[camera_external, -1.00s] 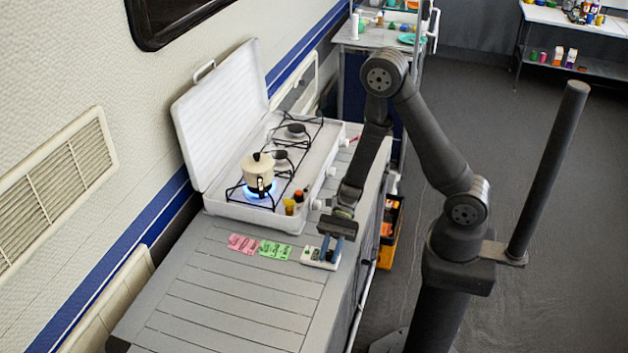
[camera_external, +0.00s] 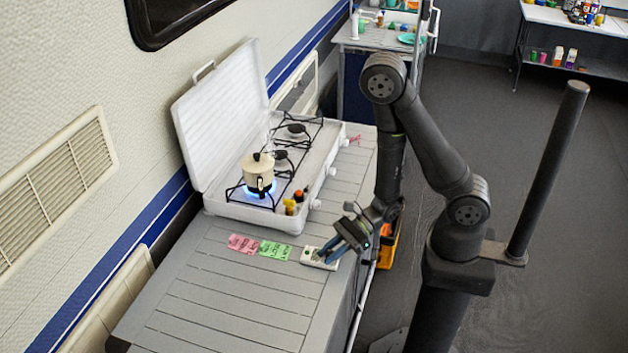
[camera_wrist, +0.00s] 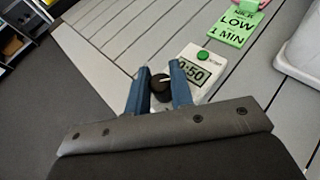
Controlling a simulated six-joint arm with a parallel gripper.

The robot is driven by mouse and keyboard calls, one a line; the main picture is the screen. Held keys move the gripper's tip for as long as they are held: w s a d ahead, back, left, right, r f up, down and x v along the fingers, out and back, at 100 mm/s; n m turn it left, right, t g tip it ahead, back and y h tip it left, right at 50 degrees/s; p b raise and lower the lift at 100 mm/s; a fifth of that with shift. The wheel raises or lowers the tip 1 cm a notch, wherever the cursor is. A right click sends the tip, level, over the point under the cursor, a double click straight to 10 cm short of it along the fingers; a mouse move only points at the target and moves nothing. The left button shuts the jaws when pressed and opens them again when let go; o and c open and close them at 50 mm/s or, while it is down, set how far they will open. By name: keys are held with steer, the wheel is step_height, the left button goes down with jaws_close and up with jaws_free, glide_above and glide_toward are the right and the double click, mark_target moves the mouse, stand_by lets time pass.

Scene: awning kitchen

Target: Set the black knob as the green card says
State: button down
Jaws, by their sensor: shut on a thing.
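A white timer (camera_wrist: 206,72) lies on the slatted counter, with a green button (camera_wrist: 203,55), a display reading what looks like 0:50, and a black knob (camera_wrist: 160,86) with a white pointer line. In the wrist view my gripper (camera_wrist: 158,84) has its blue fingers on either side of the black knob, shut on it. In the external view my gripper (camera_external: 342,243) is tilted over the timer (camera_external: 318,258) and hides part of it. The green card (camera_wrist: 238,22) lies beside the timer; its readable lines say LOW and 1 MIN. It also shows in the external view (camera_external: 275,250).
A pink card (camera_external: 241,243) lies left of the green one. The counter's front left is clear.

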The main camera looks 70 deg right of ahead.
steer(key=shift+m+t+h, duration=0.3)
steer(key=shift+m+t, duration=0.1)
steer(key=c, duration=1.3)
jaws_free()
steer(key=shift+o, duration=0.2)
steer(key=shift+v, duration=3.7)
steer(key=shift+w, duration=0.1)
